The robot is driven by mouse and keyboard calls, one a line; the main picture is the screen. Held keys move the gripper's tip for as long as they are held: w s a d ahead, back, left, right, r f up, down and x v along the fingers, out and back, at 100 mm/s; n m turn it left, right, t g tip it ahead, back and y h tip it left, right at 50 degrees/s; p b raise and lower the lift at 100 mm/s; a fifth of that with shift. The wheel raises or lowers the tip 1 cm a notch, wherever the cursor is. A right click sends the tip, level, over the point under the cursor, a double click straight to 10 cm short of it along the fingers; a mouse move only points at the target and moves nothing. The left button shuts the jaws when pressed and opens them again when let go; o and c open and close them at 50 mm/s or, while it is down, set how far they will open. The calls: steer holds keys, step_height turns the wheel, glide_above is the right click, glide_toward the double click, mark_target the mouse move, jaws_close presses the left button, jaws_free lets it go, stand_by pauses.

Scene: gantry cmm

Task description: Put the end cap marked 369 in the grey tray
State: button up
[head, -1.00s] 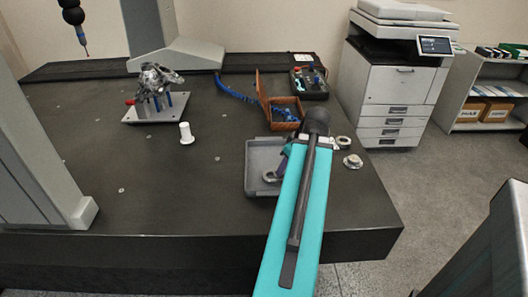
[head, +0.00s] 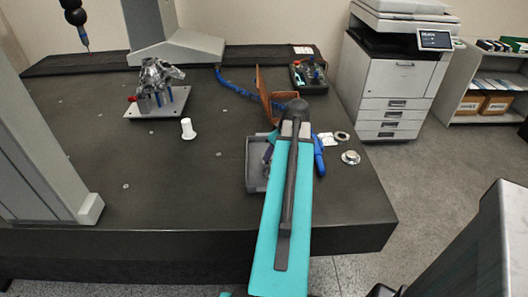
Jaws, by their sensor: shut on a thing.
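The grey tray (head: 257,183) lies on the dark table, partly covered by my teal arm link. My gripper (head: 267,158) is mostly hidden behind that link. Only a small dark part shows over the tray, at the link's left edge. It is shut on a small pale metal piece, apparently an end cap (head: 266,170), at the tray; whether it touches the tray floor I cannot tell. A flanged metal end cap (head: 351,157) lies on the table right of the arm. A metal ring (head: 342,136) lies behind it. No 369 marking is readable.
A blue object (head: 319,155) shows right of my arm. A white cylinder (head: 188,129) and a metal fixture (head: 157,101) stand left. The left-front table is clear.

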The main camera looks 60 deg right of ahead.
steer(key=w, duration=0.2)
steer(key=w+d, duration=0.2)
steer(key=w, duration=0.1)
steer(key=shift+w+d+f+p, duration=0.25)
steer(key=shift+w+p, duration=0.05)
steer(key=shift+p, duration=0.05)
steer(key=shift+f, duration=0.1)
steer(key=shift+f+p, duration=0.3)
steer(key=shift+f, duration=1.35)
steer(key=shift+f, duration=0.2)
steer(key=o, duration=1.3)
steer(key=shift+r, duration=0.25)
steer(key=shift+b+v, duration=0.4)
steer(key=shift+v, duration=5.6)
